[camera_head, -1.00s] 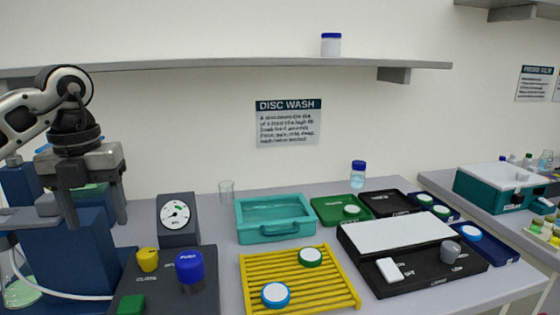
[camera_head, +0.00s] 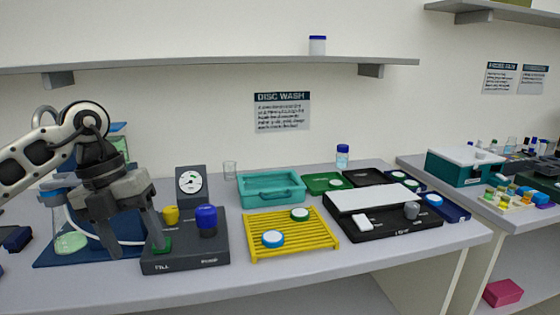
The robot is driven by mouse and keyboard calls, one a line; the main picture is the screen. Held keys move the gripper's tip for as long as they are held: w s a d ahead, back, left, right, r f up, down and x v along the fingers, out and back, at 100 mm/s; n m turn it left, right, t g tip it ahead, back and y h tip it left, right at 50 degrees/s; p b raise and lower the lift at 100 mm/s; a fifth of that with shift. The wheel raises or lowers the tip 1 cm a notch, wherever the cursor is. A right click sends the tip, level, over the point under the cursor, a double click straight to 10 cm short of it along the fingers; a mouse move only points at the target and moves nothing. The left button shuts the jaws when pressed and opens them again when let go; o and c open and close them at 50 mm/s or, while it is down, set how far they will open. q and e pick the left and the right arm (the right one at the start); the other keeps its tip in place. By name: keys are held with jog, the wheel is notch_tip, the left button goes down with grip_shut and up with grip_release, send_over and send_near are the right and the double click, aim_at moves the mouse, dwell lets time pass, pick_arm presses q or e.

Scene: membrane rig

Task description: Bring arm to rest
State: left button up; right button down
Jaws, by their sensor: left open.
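My left gripper (camera_head: 133,246) comes in from the left, open and empty, with its fingers pointing down. It hangs in front of the dark control box (camera_head: 186,262) with a yellow knob (camera_head: 170,215), a blue knob (camera_head: 207,220) and a green button (camera_head: 162,246). One finger overlaps the box's left edge in the picture; whether it touches cannot be told. My right gripper is not in view.
A gauge (camera_head: 191,185) stands behind the box. A flask (camera_head: 72,235) is behind my gripper. A yellow rack (camera_head: 290,240) with two discs, a teal tray (camera_head: 272,187) and a black tray (camera_head: 385,222) fill the table's middle and right. The front edge strip is clear.

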pick_arm(q)
jog(key=s+d+f+n+t+h, duration=0.1)
jog(key=s+d+f+n+h, duration=0.1)
jog(key=d+h, duration=0.5)
jog(key=s+d+f+n+t+h, duration=0.1)
jog(key=s+d+h, duration=0.3)
jog(key=d, duration=0.5)
jog(key=s+d+f+n+t+h, duration=0.1)
jog(key=d+f+n+h, duration=0.1)
jog(key=d+h, duration=0.55)
jog(key=a+f+n+t+y, duration=0.5)
jog(key=f+n+t+y, duration=0.2)
jog(key=n, duration=0.4)
jog(key=a+f+n+t+y, duration=0.4)
jog(key=f+n+t+y, duration=0.25)
jog(key=n, duration=0.45)
jog(key=s+a+f+n+g+y, duration=0.2)
jog(key=s+a+f+g, duration=0.1)
jog(key=s+f, duration=0.3)
jog(key=s+a+f+n+g+y, duration=0.2)
jog(key=s+f, duration=0.4)
jog(key=f, duration=0.4)
jog(key=shift+s+a+n+g+y, duration=0.2)
jog(key=shift+a+n+g+y, duration=0.25)
jog(key=shift+a+n, duration=0.2)
